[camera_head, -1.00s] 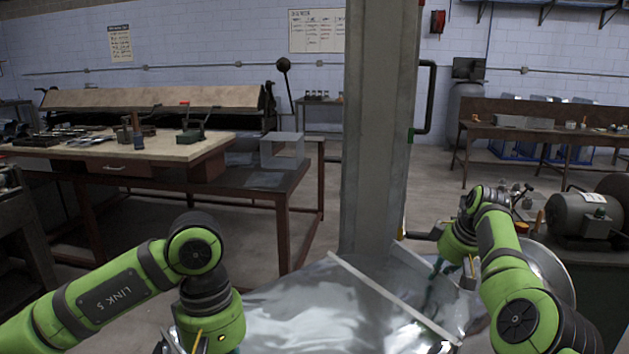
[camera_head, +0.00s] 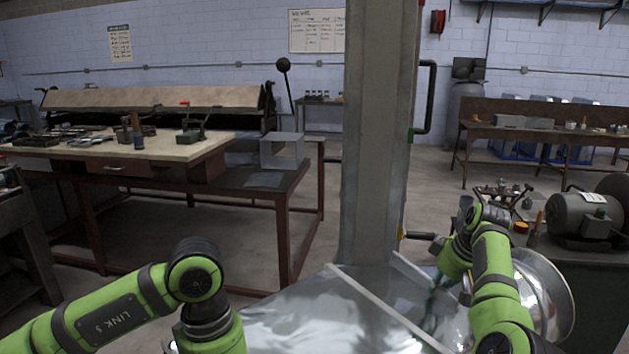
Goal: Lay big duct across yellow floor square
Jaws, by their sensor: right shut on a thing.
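The big duct (camera_head: 300,318) is a shiny sheet-metal piece with pale raised seams, in the bottom middle of the head view. Its near part is cut off by the lower edge of the picture. My right gripper (camera_head: 432,302) is at the duct's right side, shut on it; its fingers are partly hidden by my own arm. My left arm comes down at the duct's left side, and its fingers are below the picture. I see no yellow floor square.
A grey metal column (camera_head: 375,150) rises just behind the duct. A workbench with tools (camera_head: 130,150) stands at left. At right are a grinder motor (camera_head: 583,217) and a round metal dish (camera_head: 545,295). Bare concrete floor (camera_head: 430,190) shows behind the column.

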